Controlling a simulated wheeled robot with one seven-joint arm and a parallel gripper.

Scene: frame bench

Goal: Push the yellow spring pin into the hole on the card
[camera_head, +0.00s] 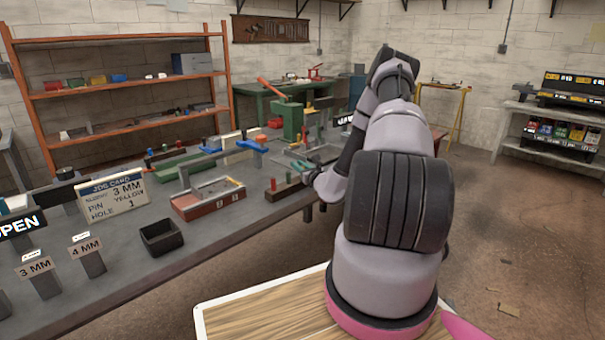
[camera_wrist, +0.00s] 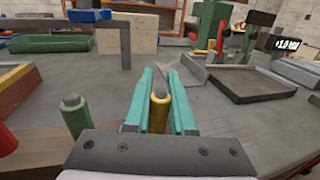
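The yellow spring pin (camera_wrist: 159,112) stands upright with a grey tip between the teal fingers of my gripper (camera_wrist: 160,98) in the wrist view. The fingers look closed against its sides; its lower end is hidden by the gripper body. In the head view my gripper (camera_head: 312,170) is over the bench, and the pin cannot be made out. The job card (camera_head: 113,194) reads 3 MM, pin YELLOW, hole 1. A red fixture (camera_head: 210,203) with small number labels stands left of my gripper; its holes are too small to tell apart.
A green pin (camera_wrist: 76,116) stands just left of my gripper. A red pin (camera_head: 273,184) is nearby. A blue-topped post and bar (camera_wrist: 98,18) rises beyond on the left. A grey tray (camera_wrist: 252,83) lies to the right. Bare bench top (camera_wrist: 230,120) shows right of the fingers.

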